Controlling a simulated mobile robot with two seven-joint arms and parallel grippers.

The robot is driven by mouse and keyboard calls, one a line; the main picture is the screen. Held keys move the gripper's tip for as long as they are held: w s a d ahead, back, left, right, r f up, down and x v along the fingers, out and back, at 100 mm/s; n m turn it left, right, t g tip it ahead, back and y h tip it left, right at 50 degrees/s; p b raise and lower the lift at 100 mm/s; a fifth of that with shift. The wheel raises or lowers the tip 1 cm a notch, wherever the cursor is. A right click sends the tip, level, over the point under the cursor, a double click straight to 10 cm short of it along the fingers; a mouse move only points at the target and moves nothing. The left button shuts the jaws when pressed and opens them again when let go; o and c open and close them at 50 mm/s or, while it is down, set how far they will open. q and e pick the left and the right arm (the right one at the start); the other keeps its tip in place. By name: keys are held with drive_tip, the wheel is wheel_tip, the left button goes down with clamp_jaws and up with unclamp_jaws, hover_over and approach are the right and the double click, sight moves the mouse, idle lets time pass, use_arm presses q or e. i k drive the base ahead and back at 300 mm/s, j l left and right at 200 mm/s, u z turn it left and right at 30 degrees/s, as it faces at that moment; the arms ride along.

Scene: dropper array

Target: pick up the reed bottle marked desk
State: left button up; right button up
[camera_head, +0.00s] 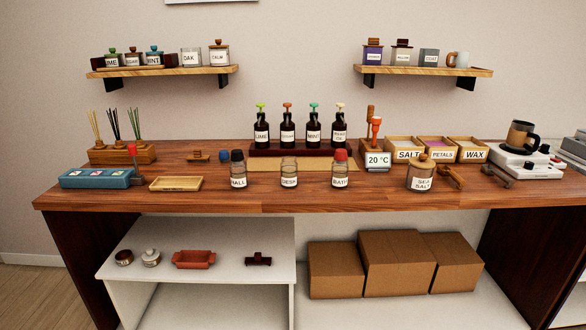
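A small clear glass bottle (289,172) stands upright near the front middle of the wooden table. Its label seems to read DESK, though the last letter is hard to make out. Its top shows no coloured cap, unlike its neighbours. To its left stands a bottle marked HALL (238,170) with a dark cap. To its right stands a bottle marked BATH (340,170) with a red cap. The three stand apart from each other. Neither of my grippers is in view.
Behind the bottles, several dark dropper bottles stand on a dark rack (300,149). A wooden tray (176,184) lies to the left, and a SEA SALT jar (421,177) stands to the right. The table front (300,201) is clear before the bottles.

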sight(288, 165)
drive_tip(key=i+l, duration=0.3)
drive_tip(key=l, duration=0.15)
drive_tip(key=i+l, duration=0.3)
drive_tip(key=i+l+u, duration=0.1)
drive_tip(key=i+l, duration=0.2)
drive_tip(key=l, duration=0.25)
drive_tip(key=i+l, duration=0.25)
drive_tip(key=l, duration=0.2)
